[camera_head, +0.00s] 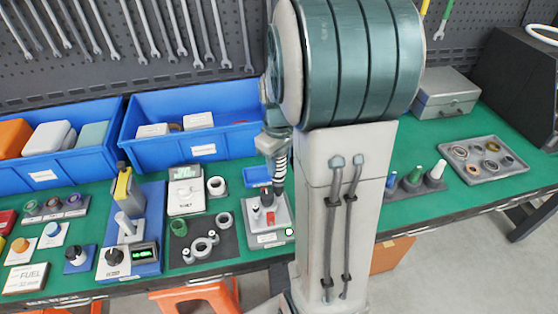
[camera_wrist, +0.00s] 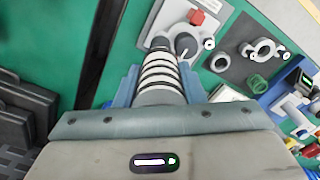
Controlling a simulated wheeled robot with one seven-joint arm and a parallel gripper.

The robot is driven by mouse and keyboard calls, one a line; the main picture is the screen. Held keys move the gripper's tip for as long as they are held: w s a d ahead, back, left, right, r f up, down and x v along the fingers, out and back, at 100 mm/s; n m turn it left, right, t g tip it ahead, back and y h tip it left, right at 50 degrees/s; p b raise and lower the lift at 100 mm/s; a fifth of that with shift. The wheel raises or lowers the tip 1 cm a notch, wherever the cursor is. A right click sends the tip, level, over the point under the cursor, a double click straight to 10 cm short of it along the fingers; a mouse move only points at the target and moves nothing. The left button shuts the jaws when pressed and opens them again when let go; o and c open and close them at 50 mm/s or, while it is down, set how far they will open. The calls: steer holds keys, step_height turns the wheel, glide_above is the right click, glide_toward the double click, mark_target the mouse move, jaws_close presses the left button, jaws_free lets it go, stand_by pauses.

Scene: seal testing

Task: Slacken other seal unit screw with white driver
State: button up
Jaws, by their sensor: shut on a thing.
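My gripper (camera_head: 274,145) is shut on a driver (camera_head: 281,168) with white and dark rings. In the wrist view the blue-grey fingers of my gripper (camera_wrist: 160,88) stand on both sides of the ringed driver (camera_wrist: 160,72). The driver points down at the seal unit (camera_head: 283,238), a light grey block with a red part and dark round heads. The wrist view shows the seal unit (camera_wrist: 170,14) beyond the driver, with one dark round head beside the tip. The tip overlaps the unit's upper face; whether it touches a screw cannot be told.
A dark mat (camera_head: 190,255) with several rings lies left of the unit. A blue bin (camera_head: 165,103) stands behind.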

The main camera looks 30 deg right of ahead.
steer(key=shift+f+b, duration=0.65)
steer(key=shift+f, duration=0.15)
stand_by(0.8)
steer(key=shift+s+r, duration=0.1)
steer(key=shift+r, duration=0.05)
stand_by(0.5)
steer(key=shift+r+p, duration=2.7)
steer(key=shift+r, duration=0.85)
